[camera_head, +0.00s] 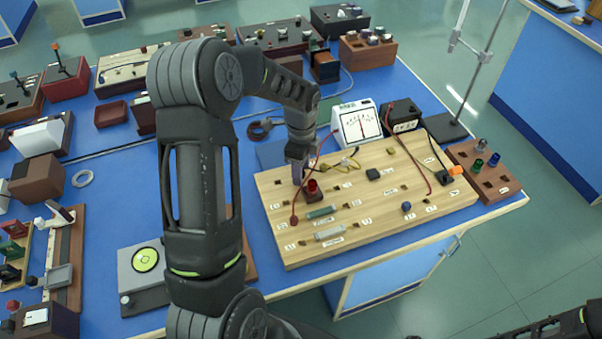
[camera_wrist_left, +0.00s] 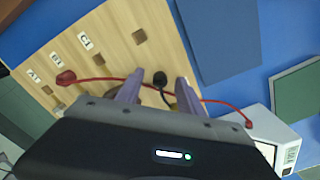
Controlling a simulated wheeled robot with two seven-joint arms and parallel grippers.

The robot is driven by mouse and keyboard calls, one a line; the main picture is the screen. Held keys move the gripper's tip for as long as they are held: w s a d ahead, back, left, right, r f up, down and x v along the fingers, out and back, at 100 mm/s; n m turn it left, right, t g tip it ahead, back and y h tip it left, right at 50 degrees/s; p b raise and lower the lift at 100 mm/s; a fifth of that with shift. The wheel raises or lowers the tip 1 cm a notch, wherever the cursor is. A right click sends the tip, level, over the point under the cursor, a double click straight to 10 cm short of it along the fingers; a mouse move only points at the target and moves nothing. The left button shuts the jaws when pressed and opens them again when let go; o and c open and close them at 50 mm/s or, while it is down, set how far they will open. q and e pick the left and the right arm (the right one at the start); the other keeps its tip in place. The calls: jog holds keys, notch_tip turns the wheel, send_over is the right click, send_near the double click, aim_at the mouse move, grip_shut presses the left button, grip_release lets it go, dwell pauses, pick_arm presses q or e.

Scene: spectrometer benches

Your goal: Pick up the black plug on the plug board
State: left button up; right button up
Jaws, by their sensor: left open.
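The plug board (camera_head: 385,230) is a light wooden panel with labelled sockets and coloured parts, on the blue bench. My left gripper (camera_head: 297,172) is lowered over its back left part. In the left wrist view, the left gripper (camera_wrist_left: 157,90) is open, with its two pale purple fingers apart. A black plug (camera_wrist_left: 160,77) with a dark cable shows between the fingertips; I cannot tell whether they touch it. In the head view I cannot make this plug out near the gripper. My right gripper is not in view.
A red plug (camera_wrist_left: 66,78) has a red wire passing close to the fingers. A white meter (camera_head: 358,124) and black box (camera_head: 401,115) stand behind the board. A red part (camera_head: 313,187) sits just right of the gripper. A wooden holder (camera_head: 485,175) stands right of the board.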

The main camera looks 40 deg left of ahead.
pick_arm(q)
grip_shut()
dwell(0.4)
